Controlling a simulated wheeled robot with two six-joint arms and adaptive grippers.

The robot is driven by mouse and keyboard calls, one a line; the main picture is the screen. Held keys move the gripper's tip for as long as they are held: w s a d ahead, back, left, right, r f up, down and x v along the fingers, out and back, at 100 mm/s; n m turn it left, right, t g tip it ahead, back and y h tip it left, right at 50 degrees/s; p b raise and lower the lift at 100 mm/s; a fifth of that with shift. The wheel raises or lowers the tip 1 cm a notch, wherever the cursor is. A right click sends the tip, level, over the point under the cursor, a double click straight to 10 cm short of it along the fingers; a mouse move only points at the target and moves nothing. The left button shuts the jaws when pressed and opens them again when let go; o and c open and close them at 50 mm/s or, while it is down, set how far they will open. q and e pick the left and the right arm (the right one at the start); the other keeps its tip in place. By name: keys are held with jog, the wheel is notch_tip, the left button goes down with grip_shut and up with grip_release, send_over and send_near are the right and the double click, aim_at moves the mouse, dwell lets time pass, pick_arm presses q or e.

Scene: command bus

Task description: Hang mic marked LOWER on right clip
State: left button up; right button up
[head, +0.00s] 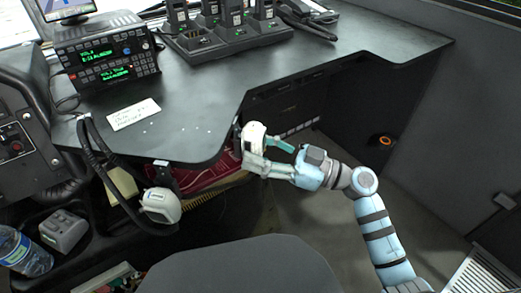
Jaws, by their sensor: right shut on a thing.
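My right gripper (276,157) reaches in from the right, just off the desk's front edge. It is shut on a white microphone (254,132), which is at the desk's edge. I cannot read a label on it. I cannot tell whether it touches a clip, since the microphone and fingers cover that spot. A second white microphone (160,205) hangs below the desk's edge at the left, under a dark bracket (163,172) with a black cord beside it. My left gripper is not in view.
The dark desk (200,92) holds a radio unit (108,60) with green text, a paper note (133,114) and a charger rack (225,38) with several handsets. A seat back (245,268) fills the bottom middle. A water bottle (24,251) is at the lower left.

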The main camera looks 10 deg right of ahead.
jog(key=shift+d+f+b, duration=0.1)
jog(key=shift+f+b, duration=0.35)
jog(key=shift+b, duration=0.35)
jog(key=shift+s+d, duration=0.2)
jog(key=shift+d, duration=0.05)
jog(key=shift+f, duration=0.65)
jog(key=o, duration=1)
jog(key=shift+c, duration=0.2)
